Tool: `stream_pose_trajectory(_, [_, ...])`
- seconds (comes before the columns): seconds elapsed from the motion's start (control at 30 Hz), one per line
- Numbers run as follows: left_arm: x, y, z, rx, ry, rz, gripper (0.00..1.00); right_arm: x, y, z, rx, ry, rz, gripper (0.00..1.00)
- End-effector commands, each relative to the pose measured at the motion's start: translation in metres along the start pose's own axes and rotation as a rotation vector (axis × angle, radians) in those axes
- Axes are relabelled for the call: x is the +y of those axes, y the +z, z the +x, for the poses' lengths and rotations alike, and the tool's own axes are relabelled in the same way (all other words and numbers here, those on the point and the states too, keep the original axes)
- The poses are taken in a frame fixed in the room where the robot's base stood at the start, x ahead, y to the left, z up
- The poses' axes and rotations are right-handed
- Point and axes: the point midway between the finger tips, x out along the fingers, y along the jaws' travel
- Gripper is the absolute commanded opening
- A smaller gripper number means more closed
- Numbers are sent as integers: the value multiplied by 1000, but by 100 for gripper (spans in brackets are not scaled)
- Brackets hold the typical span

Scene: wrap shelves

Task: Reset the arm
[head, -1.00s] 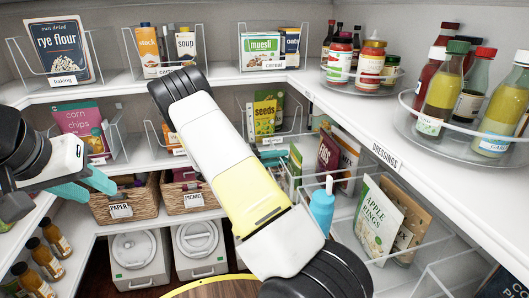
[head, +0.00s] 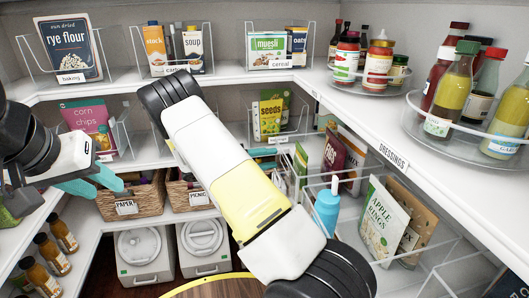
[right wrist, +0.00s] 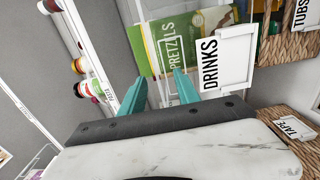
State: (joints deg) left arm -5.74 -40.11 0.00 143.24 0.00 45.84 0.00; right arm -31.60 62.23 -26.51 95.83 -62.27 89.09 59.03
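My left gripper (head: 108,188) is at the left of the head view, in front of the corner shelves. Its two teal fingers are apart with nothing seen between them. In the right wrist view, the right gripper's teal fingers (right wrist: 160,88) are apart and empty. A green pretzels bag (right wrist: 185,40) is beyond them, and a white DRINKS label (right wrist: 222,62) is close to the right finger.
White shelves surround me. Paper (head: 128,205) and picnic (head: 190,197) baskets stand below the left gripper. A blue bottle (head: 327,212) and an apple rings bag (head: 382,220) are right of my right arm. Turntables (head: 465,150) hold bottles at the right. A round wooden top (head: 220,289) shows at the bottom.

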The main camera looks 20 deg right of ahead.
Motion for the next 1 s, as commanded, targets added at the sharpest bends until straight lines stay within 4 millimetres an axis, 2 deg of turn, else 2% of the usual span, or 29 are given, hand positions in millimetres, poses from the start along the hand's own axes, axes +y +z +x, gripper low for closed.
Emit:
stream_pose_trajectory(0.1, [0,0,0,0,0,0,36,-1,0,-14,2,0,0,38])
stream_pose_trajectory(0.2, [0,0,0,0,0,0,36,0,0,-19,0,0,0,38])
stream_pose_trajectory(0.63, [0,0,0,0,0,0,36,3,5,-15,-22,-45,-11,38])
stream_pose_trajectory(0.77, [0,0,0,0,0,0,36,12,21,-4,-78,-176,-39,38])
stream_pose_trajectory(1.0, [0,0,0,0,0,0,36,29,65,7,-162,-526,-101,38])
